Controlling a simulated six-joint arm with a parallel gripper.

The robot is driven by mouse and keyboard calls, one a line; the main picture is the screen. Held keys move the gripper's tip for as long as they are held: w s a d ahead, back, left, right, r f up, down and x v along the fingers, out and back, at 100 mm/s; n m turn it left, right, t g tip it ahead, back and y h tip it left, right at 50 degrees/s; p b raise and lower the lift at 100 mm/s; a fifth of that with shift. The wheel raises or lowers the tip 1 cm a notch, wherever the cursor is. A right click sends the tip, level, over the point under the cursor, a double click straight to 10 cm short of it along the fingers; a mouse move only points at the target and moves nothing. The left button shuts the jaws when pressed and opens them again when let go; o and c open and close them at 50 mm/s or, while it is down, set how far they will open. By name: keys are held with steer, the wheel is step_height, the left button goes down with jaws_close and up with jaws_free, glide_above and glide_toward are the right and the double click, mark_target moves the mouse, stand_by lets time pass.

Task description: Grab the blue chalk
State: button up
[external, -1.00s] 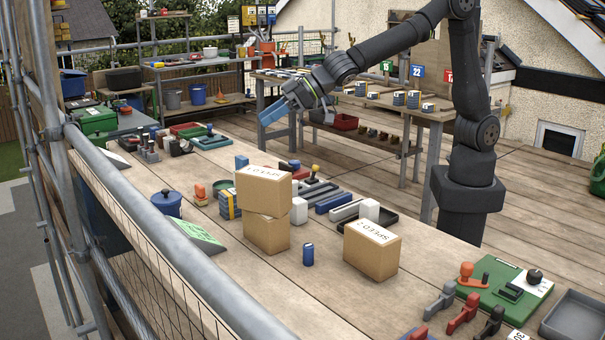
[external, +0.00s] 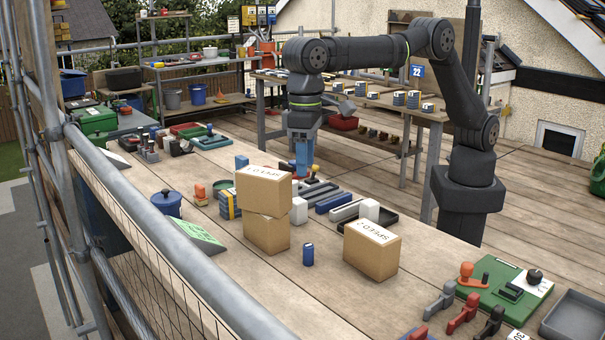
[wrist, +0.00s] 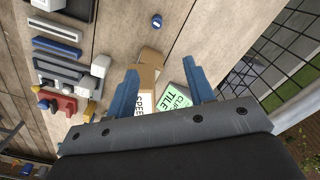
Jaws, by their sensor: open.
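A small blue upright piece (external: 308,254), which looks like the blue chalk, stands on the wooden bench between the cardboard boxes. It also shows near the top of the wrist view (wrist: 157,21), beyond the boxes. My gripper (external: 302,172) points down over the far part of the bench, behind the stacked boxes and well away from the blue piece. In the wrist view its two blue fingers (wrist: 160,70) are spread apart with nothing between them that they hold.
Two stacked boxes (external: 266,233) stand left of the blue piece, and another box (external: 371,252) stands right. A blue lidded pot (external: 167,204) and a green-labelled wedge (external: 198,234) lie further left. A metal rail (external: 200,265) runs along the bench's near side.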

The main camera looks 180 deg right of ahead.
glide_toward(308, 245)
steer(key=f, duration=0.5)
steer(key=shift+w+d+f, duration=0.1)
steer(key=shift+w+d, duration=0.05)
steer(key=shift+d, duration=0.2)
steer(key=f, duration=0.2)
steer(key=a+f, duration=0.1)
steer(key=f, duration=0.1)
steer(key=shift+f, duration=0.1)
steer(key=shift+d+f, duration=0.1)
steer(key=shift+f, duration=0.35)
steer(key=c, duration=1.1)
steer(key=shift+o, duration=0.2)
